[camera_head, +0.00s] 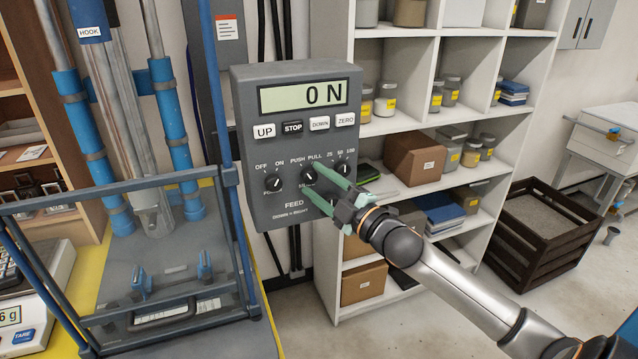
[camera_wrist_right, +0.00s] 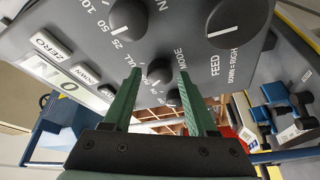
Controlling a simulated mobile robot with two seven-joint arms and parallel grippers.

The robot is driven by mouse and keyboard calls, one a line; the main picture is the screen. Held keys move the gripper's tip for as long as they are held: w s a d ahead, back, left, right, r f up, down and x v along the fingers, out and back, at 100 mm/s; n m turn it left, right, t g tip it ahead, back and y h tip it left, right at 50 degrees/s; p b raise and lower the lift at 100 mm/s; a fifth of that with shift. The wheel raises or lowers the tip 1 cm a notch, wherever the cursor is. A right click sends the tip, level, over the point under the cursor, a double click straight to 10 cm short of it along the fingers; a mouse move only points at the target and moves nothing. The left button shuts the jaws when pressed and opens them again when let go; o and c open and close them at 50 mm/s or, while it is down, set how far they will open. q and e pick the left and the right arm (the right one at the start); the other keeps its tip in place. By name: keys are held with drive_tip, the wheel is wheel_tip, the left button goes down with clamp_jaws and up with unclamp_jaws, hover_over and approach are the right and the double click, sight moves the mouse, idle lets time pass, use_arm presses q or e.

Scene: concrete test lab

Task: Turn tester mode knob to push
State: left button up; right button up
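The grey tester panel (camera_head: 262,218) reads "0 N" above a row of buttons. Below them, the mode knob (camera_head: 309,175) sits in the middle of the upper knob row, under the PUSH and PULL labels. Its pointer is too small to read surely. My right gripper (camera_head: 311,178) is open, its green fingers reaching the panel from the lower right. In the wrist view the mode knob (camera_wrist_right: 160,72) lies between the two fingertips; whether they touch it I cannot tell. My left gripper is not in view.
The power knob (camera_head: 273,183) is left of the mode knob, the range knob (camera_head: 343,167) right. A blue guard frame (camera_head: 130,190) stands left of the panel. Shelves (camera_head: 393,188) and a dark crate (camera_head: 520,250) are behind.

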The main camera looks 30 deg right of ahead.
drive_tip(key=shift+o, duration=0.8)
drive_tip(key=shift+s, duration=0.1)
drive_tip(key=shift+s+f, duration=0.15)
drive_tip(key=shift+s, duration=0.1)
drive_tip(key=s+d+f+b, duration=0.1)
drive_tip(key=s+b, duration=0.1)
drive_tip(key=s, duration=0.9)
drive_tip(key=shift+s+d+f, duration=0.15)
drive_tip(key=shift+s+d, duration=0.15)
drive_tip(key=shift+d, duration=0.05)
